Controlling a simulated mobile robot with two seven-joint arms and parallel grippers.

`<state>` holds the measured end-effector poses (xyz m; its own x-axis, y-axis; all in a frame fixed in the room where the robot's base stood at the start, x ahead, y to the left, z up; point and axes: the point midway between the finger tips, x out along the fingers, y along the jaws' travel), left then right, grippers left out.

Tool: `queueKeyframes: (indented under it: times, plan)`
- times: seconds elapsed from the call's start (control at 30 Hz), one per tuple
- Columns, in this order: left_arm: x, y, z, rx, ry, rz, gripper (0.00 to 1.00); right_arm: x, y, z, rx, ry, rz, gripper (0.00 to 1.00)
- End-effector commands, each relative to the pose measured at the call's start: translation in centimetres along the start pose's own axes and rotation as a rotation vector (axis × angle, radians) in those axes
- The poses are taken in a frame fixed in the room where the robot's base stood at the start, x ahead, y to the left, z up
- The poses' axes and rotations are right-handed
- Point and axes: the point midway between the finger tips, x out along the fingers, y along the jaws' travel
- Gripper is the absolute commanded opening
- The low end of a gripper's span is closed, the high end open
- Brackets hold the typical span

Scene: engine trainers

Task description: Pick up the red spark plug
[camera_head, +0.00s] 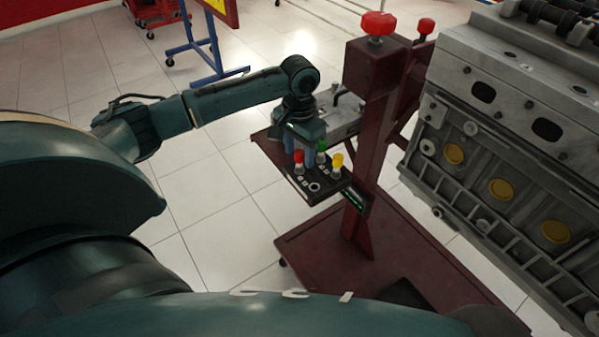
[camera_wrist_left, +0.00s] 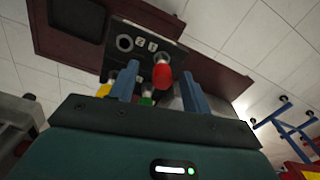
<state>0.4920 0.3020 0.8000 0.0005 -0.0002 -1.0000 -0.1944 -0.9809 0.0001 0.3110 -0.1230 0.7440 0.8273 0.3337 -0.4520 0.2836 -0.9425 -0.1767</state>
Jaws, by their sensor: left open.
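The red spark plug (camera_head: 299,160) stands upright in a dark holder (camera_head: 314,188) on the maroon stand. In the left wrist view the red plug (camera_wrist_left: 162,75) shows between the two blue fingertips. My left gripper (camera_head: 304,157) points down over the holder, open, with its fingers around or very near the red plug. I cannot tell whether they touch it. The green plug (camera_head: 321,147) and yellow plug (camera_head: 337,160) stand close by in the same holder. In the left wrist view the green plug (camera_wrist_left: 146,100) is partly hidden by the gripper. My right gripper is not in view.
The maroon post with a red knob (camera_head: 377,25) rises just right of the holder. A grey engine block (camera_head: 510,150) fills the right side. The stand's maroon base (camera_head: 310,240) lies below. A blue-legged stand (camera_head: 205,55) is at the back, with open tiled floor between.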

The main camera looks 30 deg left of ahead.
Motion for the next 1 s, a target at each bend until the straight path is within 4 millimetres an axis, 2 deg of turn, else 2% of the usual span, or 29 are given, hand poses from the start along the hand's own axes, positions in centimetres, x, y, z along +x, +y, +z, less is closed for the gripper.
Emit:
queueKeyframes:
  times: [0.1,0.23,0.37,0.57,1.0]
  plan:
    - [2.1,-0.3,-0.3,0.000,-0.003,0.000,0.48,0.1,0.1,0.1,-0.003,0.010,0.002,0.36]
    - [3.8,-0.4,-0.3,0.000,-0.003,0.000,0.48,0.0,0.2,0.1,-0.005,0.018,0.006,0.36]
    - [4.5,-0.4,-0.3,0.001,0.000,-0.001,0.48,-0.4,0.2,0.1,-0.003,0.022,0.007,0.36]
    - [4.5,-0.4,-0.3,0.001,0.000,-0.001,0.48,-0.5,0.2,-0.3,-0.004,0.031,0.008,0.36]
    - [4.5,-0.4,-0.3,0.001,0.000,-0.001,0.13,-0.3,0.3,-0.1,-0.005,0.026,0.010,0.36]
